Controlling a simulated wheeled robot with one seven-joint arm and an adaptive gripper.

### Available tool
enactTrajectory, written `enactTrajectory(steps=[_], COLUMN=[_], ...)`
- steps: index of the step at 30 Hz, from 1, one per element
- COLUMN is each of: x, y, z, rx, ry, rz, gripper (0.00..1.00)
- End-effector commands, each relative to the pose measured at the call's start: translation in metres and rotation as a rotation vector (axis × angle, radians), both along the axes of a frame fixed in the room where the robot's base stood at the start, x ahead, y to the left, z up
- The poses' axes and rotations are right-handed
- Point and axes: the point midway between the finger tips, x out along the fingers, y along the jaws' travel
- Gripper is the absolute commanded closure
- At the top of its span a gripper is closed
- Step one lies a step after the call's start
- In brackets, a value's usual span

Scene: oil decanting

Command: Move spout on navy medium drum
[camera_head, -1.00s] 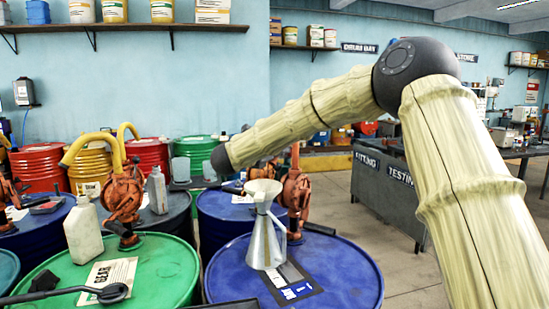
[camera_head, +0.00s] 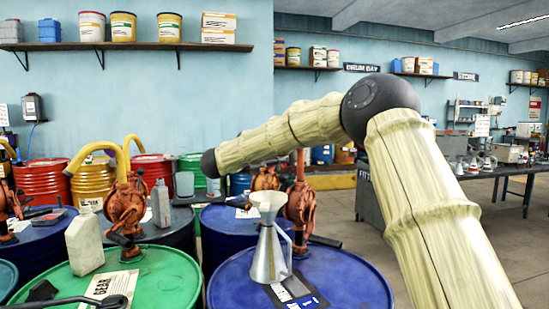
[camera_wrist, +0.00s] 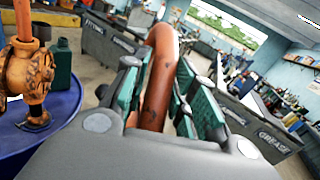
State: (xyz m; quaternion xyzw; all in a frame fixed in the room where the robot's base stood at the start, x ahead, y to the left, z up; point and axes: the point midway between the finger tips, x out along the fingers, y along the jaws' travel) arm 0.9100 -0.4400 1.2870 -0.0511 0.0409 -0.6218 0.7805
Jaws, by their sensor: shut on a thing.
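In the wrist view my gripper (camera_wrist: 160,90) is shut around a curved rust-orange spout pipe (camera_wrist: 157,75), with green-padded fingers on both sides of it. In the head view my gripper is not visible. The front navy drum (camera_head: 345,275) stands at bottom centre, with a label on its lid. A rust-orange pump (camera_head: 301,207) stands at its back behind the funnel, with an upright pipe partly hidden by my arm. The wrist view also shows an orange pump (camera_wrist: 30,80) on a navy drum (camera_wrist: 65,120) at left. I cannot tell which pump the held spout joins.
A metal funnel jug (camera_head: 269,245) stands on the front navy drum. A green drum (camera_head: 170,280) with a pale bottle (camera_head: 85,240) is at left. A dark bench (camera_head: 495,185) stands at right. Open floor lies right of the drums.

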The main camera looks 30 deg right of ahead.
Motion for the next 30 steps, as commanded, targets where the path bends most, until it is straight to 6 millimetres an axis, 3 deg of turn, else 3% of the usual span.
enactTrajectory(steps=[2, 3, 6, 19, 30], x=[-0.001, -0.001, 0.000, -0.001, -0.014], y=[-0.002, -0.002, 0.000, 0.008, 0.068], z=[0.001, 0.001, 0.001, 0.000, 0.000], rx=[0.000, 0.000, 0.000, 0.000, 0.000], ry=[-0.002, -0.002, -0.002, -0.001, -0.001], rz=[-0.003, -0.003, -0.001, 0.002, 0.002], gripper=[1.00, 0.66, 0.51, 0.51, 0.51])
